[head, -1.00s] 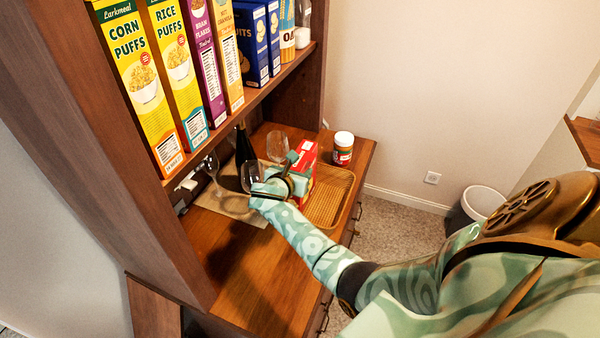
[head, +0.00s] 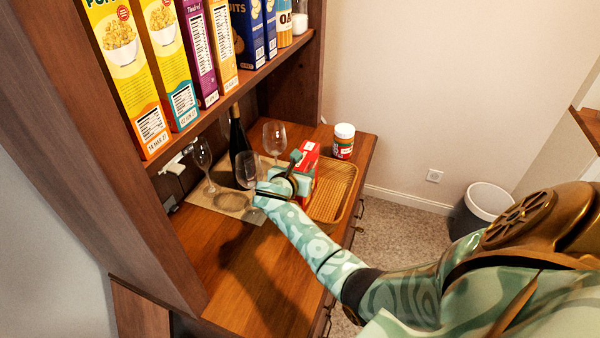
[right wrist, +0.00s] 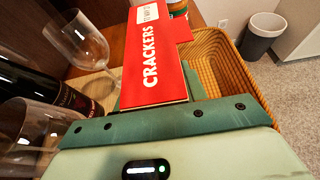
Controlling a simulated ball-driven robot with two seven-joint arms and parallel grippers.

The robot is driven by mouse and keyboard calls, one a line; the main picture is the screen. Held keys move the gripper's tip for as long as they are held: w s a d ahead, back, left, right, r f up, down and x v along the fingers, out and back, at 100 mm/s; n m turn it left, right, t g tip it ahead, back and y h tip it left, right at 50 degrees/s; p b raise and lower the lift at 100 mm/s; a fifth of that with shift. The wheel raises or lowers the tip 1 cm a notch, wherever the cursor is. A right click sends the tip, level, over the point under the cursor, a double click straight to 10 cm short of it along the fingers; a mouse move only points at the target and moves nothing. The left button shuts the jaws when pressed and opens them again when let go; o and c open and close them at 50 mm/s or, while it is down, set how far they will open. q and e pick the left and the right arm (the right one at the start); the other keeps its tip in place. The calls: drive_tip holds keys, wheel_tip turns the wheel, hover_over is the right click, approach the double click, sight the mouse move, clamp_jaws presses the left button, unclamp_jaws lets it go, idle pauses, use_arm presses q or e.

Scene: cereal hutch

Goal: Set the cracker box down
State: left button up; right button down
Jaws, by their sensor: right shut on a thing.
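The red cracker box (head: 308,161) stands roughly upright at the left side of the wicker tray (head: 345,184) on the hutch counter. My right gripper (head: 291,179) is shut on it from the near left side. In the right wrist view the box (right wrist: 157,72) shows its CRACKERS lettering beyond the green fingers (right wrist: 157,122), with the tray (right wrist: 232,70) to its right. The box's lower part is hidden, so I cannot tell whether it touches the tray or counter. My left gripper is not in view.
Wine glasses (head: 247,170) and a dark bottle (head: 237,138) stand close left of the box, around a mat (head: 222,200). A jar (head: 343,141) stands behind the tray. Cereal boxes (head: 165,60) line the shelf above. The near counter (head: 235,265) is clear.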

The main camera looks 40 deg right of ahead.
drive_tip(key=c, duration=0.8)
unclamp_jaws()
drive_tip(key=shift+f, duration=0.1)
drive_tip(key=shift+a+r, duration=0.15)
drive_tip(key=shift+r, duration=0.05)
drive_tip(key=p+v, duration=0.3)
drive_tip(key=v, duration=0.8)
drive_tip(key=shift+s+a+r, duration=0.1)
drive_tip(key=shift+s+a, duration=0.15)
drive_tip(key=shift+s, duration=0.05)
